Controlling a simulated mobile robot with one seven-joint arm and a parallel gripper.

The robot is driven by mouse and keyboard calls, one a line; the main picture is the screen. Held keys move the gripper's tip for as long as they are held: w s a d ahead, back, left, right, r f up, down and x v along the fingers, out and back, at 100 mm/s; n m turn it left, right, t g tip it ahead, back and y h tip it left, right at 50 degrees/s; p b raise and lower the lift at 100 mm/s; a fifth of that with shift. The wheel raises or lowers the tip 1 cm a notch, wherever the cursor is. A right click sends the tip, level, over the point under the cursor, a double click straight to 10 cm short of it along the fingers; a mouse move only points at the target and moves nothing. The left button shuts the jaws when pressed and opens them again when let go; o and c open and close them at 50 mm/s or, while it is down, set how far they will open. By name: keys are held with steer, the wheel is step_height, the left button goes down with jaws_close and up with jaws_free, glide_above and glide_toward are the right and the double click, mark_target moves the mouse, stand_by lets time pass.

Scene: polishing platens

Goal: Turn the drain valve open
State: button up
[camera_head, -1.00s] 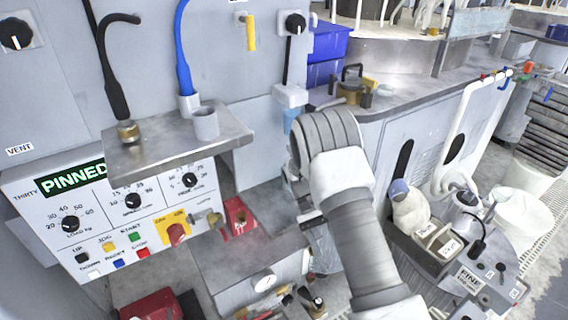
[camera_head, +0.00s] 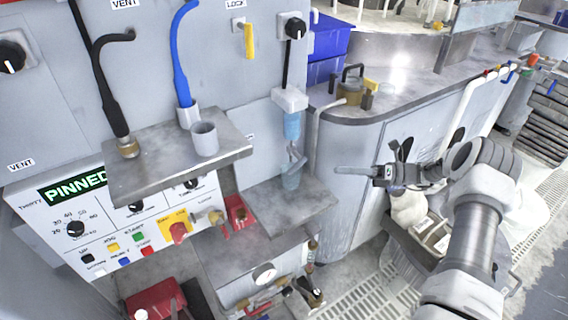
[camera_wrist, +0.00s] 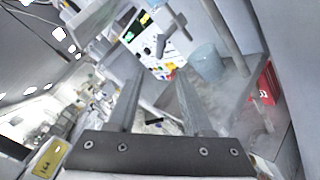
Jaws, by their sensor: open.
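A clear blue bowl (camera_head: 292,125) hangs under a white housing (camera_head: 289,98) on the machine's side. A small grey lever-like fitting (camera_head: 295,156), which looks like the drain valve, is below it. A translucent bluish cup (camera_head: 291,179) stands under the fitting on a metal ledge. The cup also shows in the wrist view (camera_wrist: 207,62), with a grey fitting (camera_wrist: 174,36) above and left of it. My gripper (camera_head: 345,170) is right of the fitting in the head view, apart from it. Its two fingers (camera_wrist: 157,78) are spread and empty. The valve's exact setting cannot be told.
A metal shelf (camera_head: 140,178) with a grey cup (camera_head: 204,139) juts out at left. The control panel (camera_head: 60,215) is below it. A rounded cabinet (camera_head: 345,200) stands behind my gripper. A red block (camera_head: 238,213) sits left of the ledge (camera_head: 262,208).

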mark_target(297, 166)
steer(key=a, duration=1.7)
steer(key=shift+w, duration=0.45)
steer(key=shift+a, duration=0.1)
steer(key=shift+c, duration=0.3)
jaws_close()
